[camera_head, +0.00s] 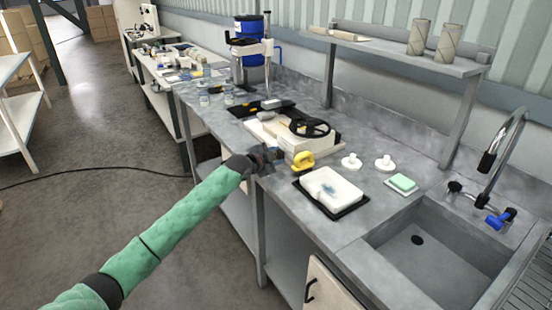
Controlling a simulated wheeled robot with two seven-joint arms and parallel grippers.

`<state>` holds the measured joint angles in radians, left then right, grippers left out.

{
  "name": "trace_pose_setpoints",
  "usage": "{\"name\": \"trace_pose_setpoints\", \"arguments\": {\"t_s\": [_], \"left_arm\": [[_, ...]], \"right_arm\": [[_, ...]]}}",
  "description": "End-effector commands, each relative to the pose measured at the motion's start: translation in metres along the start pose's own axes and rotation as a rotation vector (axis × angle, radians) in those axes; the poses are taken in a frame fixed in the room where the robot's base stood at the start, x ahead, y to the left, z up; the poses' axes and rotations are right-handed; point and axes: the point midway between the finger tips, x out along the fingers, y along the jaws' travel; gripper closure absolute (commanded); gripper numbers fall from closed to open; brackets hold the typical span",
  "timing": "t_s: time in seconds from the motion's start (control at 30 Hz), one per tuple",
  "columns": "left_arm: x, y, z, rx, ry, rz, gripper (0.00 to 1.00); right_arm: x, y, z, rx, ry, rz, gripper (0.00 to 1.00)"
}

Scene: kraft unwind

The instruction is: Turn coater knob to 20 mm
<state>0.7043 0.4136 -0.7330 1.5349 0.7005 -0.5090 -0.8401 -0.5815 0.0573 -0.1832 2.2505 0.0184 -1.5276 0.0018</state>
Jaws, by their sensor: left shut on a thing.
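The coater (312,143) is a pale block-like machine with a black handwheel (310,127) on top, standing on the grey bench. My left gripper (272,156) reaches in from the left and is at the coater's front left side. It is shut on a small part there, which I take to be the coater knob. The gripper hides the knob almost fully, and no scale or setting can be read. My right gripper is out of view.
A yellow rounded object (303,160) sits close to the right of my gripper. A white block on a black tray (347,208), two white knobbed pieces and a green sponge (402,182) lie farther right. A sink (425,250) and a shelf (395,52) bound the bench.

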Motion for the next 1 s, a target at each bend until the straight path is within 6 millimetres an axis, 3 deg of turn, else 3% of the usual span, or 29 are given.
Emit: {"name": "trace_pose_setpoints", "arguments": {"t_s": [0.43, 0.47, 0.57, 1.0], "left_arm": [[0.0002, 0.0001, -0.0004, 0.007, 0.0, -0.002, 0.87], [0.0002, 0.0002, -0.0004, 0.007, 0.0, -0.002, 0.62], [0.0002, 0.0001, -0.0003, 0.007, 0.0, -0.002, 0.42], [-0.0091, 0.0009, 0.0011, 0.007, 0.001, -0.003, 0.42]], "right_arm": [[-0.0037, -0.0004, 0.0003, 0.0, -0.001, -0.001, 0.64], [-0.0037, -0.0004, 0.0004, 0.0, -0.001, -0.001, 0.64], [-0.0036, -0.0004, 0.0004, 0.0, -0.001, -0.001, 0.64], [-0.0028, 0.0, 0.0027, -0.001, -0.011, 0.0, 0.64]]}}
